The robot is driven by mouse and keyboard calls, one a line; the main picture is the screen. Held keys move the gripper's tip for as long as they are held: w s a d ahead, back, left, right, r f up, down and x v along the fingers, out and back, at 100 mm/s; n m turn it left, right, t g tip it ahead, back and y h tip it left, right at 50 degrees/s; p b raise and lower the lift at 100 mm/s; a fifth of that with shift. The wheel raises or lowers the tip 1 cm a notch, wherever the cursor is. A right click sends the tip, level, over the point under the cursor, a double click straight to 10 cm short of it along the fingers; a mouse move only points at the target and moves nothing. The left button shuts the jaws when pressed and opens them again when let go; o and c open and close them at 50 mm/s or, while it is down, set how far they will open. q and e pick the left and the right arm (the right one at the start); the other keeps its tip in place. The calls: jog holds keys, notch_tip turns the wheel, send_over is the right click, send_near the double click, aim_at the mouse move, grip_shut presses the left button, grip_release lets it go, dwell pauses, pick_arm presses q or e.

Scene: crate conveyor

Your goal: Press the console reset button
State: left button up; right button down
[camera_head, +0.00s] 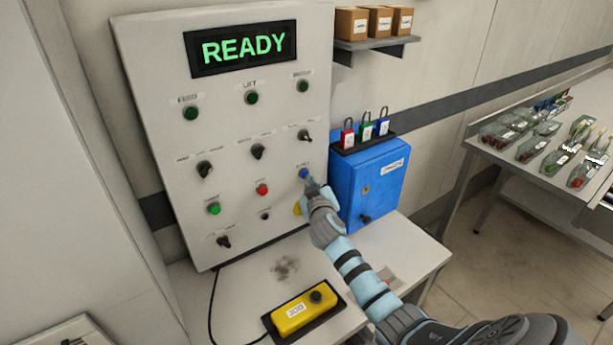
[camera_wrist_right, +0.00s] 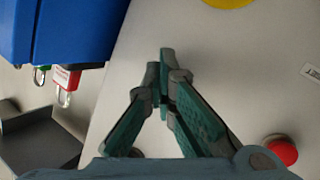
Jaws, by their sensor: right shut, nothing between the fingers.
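The grey console panel (camera_head: 140,75) stands upright with a display (camera_head: 240,48) reading READY in green. A blue button (camera_head: 304,173) sits at its lower right; the small label above it is hard to read. My right gripper (camera_head: 310,183) is shut and empty, its tips at or just below the blue button. I cannot tell whether they touch it. In the right wrist view the shut fingers (camera_wrist_right: 164,60) point at the panel, and the blue button is hidden. A red button (camera_wrist_right: 283,150) shows beside them. My left gripper is not in view.
A blue lockbox (camera_head: 368,180) with padlocks on top stands close right of my right gripper. A yellow jog pendant (camera_head: 302,309) lies on the bench below. A yellow part (camera_head: 297,208) is partly behind my gripper. Green buttons and black knobs fill the panel.

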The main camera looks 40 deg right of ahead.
jog(key=shift+s+p, duration=0.4)
jog(key=shift+s, duration=0.35)
jog(key=shift+s, duration=0.1)
jog(key=s+p, duration=0.2)
jog(key=s, duration=0.2)
jog(key=shift+s+a, duration=0.1)
jog(key=shift+s, duration=0.3)
dwell(0.3)
